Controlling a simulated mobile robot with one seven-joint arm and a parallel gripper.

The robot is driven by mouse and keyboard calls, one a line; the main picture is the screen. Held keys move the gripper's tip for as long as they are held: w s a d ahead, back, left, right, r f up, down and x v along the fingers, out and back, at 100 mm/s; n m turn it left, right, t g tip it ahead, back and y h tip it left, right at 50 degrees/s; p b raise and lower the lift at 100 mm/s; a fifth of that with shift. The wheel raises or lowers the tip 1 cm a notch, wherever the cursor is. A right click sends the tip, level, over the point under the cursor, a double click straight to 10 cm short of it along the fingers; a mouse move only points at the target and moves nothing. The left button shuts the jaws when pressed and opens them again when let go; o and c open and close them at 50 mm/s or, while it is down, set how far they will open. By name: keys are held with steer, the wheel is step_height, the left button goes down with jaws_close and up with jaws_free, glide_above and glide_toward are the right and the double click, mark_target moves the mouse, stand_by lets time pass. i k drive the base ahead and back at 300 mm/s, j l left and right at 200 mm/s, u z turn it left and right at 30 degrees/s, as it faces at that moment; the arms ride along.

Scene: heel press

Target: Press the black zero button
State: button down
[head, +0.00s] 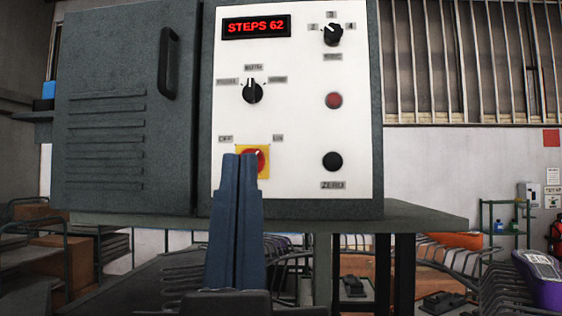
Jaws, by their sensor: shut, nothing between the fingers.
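The black zero button (333,162) is a round dark knob at the lower right of the white control panel (300,110), just above a label reading ZERO. My gripper (239,158) points upward with its two blue-grey fingers together and nothing between them. In the picture its tips lie to the left of the zero button, at about the same height. The fingertips overlap the red and yellow OFF/ON switch (262,160) and hide part of it. I cannot tell whether they touch the panel.
A red display (257,27) reads STEPS 62. A red round button (333,100) sits straight above the zero button. Two black selector knobs (252,92) are higher on the panel. A grey cabinet door with a handle (168,62) is at left, and a ledge (420,217) juts below.

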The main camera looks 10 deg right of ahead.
mark_target(333, 160)
steer(key=l+z, duration=0.2)
steer(key=l, duration=0.35)
steer(key=i+l+z, duration=0.15)
steer(key=l, duration=0.2)
steer(key=i+l+z, duration=0.15)
steer(key=l, duration=0.25)
steer(key=k, duration=0.05)
